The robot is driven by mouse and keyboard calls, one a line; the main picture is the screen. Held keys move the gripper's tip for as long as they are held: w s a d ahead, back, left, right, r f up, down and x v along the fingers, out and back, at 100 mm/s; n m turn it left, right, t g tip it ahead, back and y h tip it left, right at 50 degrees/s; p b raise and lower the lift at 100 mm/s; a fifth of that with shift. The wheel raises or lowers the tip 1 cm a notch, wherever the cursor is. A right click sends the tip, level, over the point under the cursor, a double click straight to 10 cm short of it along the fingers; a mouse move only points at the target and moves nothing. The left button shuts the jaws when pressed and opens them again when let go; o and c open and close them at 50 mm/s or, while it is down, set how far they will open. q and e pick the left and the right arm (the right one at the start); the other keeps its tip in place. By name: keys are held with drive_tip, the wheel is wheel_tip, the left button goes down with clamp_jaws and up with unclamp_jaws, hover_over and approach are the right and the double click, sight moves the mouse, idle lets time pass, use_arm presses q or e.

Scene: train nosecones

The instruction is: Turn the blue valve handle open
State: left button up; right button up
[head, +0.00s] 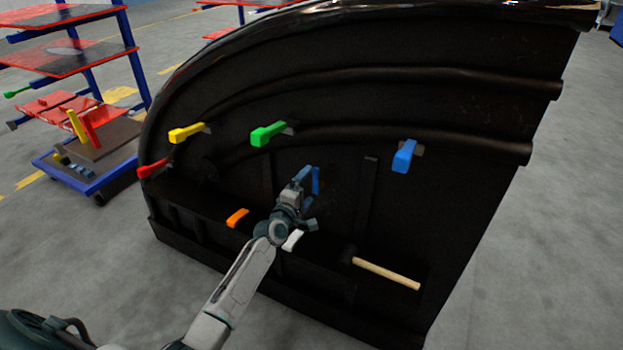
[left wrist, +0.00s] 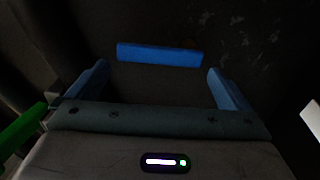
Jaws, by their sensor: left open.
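A blue handle (head: 316,181) stands roughly upright on the black panel (head: 335,215), just beyond my left gripper (head: 307,198). In the left wrist view the blue handle (left wrist: 160,54) is a bar lying across, ahead of the fingertips. My left gripper (left wrist: 158,72) is open there, with one blue-grey finger towards each end of the bar, and the space between the fingers looks empty. I cannot tell if the fingers touch the bar. A second blue handle (head: 404,156) is on the panel farther right. My right gripper is not in view.
Yellow (head: 186,132), green (head: 268,133), red (head: 153,169), orange (head: 237,217) and white (head: 293,240) handles are spread around my left gripper. A wooden-handled hammer (head: 385,273) lies low at right. A blue-framed cart (head: 95,165) stands left.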

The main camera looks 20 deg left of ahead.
use_arm(q)
drive_tip(key=s+p, duration=0.1)
drive_tip(key=s, duration=0.5)
drive_tip(key=shift+s, duration=0.15)
drive_tip(key=shift+a, duration=0.1)
drive_tip(key=s+f+m+g, duration=0.3)
drive_tip(key=s+f, duration=0.4)
drive_tip(key=f, duration=0.5)
drive_tip(key=s+f+m+g+y, duration=0.1)
drive_tip(key=s+f+m+g, duration=0.2)
drive_tip(key=s+f, duration=0.65)
drive_tip(key=s+f+m+g, duration=0.2)
drive_tip(key=s+f+m, duration=0.15)
drive_tip(key=f, duration=1.05)
drive_tip(key=s+d+f+m+g, duration=0.1)
drive_tip(key=s+f+m+g, duration=0.2)
drive_tip(key=s, duration=1)
drive_tip(key=s+f+m+g, duration=0.2)
drive_tip(key=s+f+g, duration=0.1)
drive_tip(key=s+f, duration=0.6)
drive_tip(key=s+d+f+m+g, duration=0.1)
drive_tip(key=s+f, duration=0.5)
drive_tip(key=s, duration=1.1)
drive_tip(key=m+g, duration=0.1)
drive_tip(key=m, duration=0.1)
drive_tip(key=shift+s+d+f+m+g, duration=0.25)
drive_tip(key=shift+s+d+m+g, duration=0.05)
drive_tip(key=shift+m+g, duration=0.1)
